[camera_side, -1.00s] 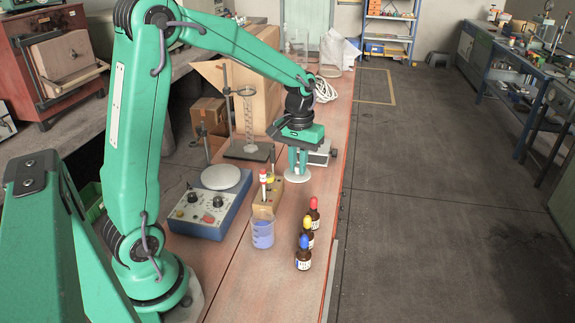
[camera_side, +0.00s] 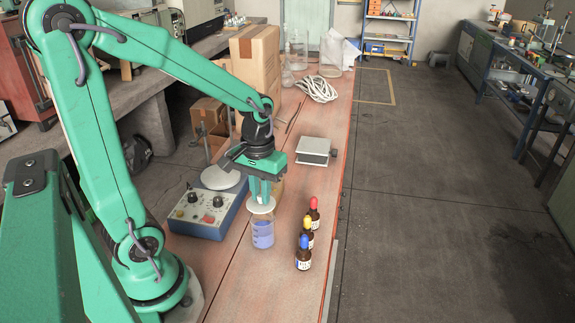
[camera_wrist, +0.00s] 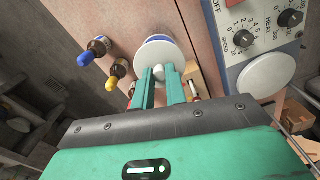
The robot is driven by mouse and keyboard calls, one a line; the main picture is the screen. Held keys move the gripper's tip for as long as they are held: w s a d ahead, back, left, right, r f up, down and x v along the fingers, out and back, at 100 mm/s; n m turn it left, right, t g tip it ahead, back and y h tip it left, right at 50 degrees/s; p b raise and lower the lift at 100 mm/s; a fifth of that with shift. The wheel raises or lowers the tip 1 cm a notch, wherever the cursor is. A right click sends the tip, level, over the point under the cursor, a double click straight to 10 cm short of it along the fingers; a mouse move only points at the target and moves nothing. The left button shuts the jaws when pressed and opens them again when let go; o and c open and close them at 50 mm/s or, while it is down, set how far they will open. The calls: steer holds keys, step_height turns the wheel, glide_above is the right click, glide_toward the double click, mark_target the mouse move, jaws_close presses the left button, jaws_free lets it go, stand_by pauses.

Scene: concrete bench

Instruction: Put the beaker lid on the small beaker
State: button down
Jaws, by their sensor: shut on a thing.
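The small beaker (camera_side: 262,236) stands upright on the bench and holds blue liquid. My gripper (camera_side: 261,197) is directly over it, shut on the knob of the beaker lid (camera_side: 261,207), a round white disc held about level. The lid is at or just above the beaker's rim; I cannot tell whether they touch. In the wrist view my gripper (camera_wrist: 159,75) grips the pale knob, and the white lid (camera_wrist: 158,52) covers most of the beaker. A blue edge of the beaker (camera_wrist: 155,37) shows past the lid.
Bottles with red, yellow and blue caps (camera_side: 304,255) stand close to the right of the beaker. A blue hotplate stirrer (camera_side: 207,212) is at the left. A small rack is mostly hidden behind my gripper.

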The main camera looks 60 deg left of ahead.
mark_target(261, 205)
steer(key=shift+f, duration=0.15)
steer(key=shift+f, duration=1.4)
steer(key=shift+f, duration=0.45)
stand_by(0.5)
steer(key=c, duration=0.9)
jaws_free()
steer(key=shift+c, duration=0.2)
steer(key=shift+r, duration=0.2)
steer(key=shift+r, duration=3.3)
steer(key=shift+r, duration=0.1)
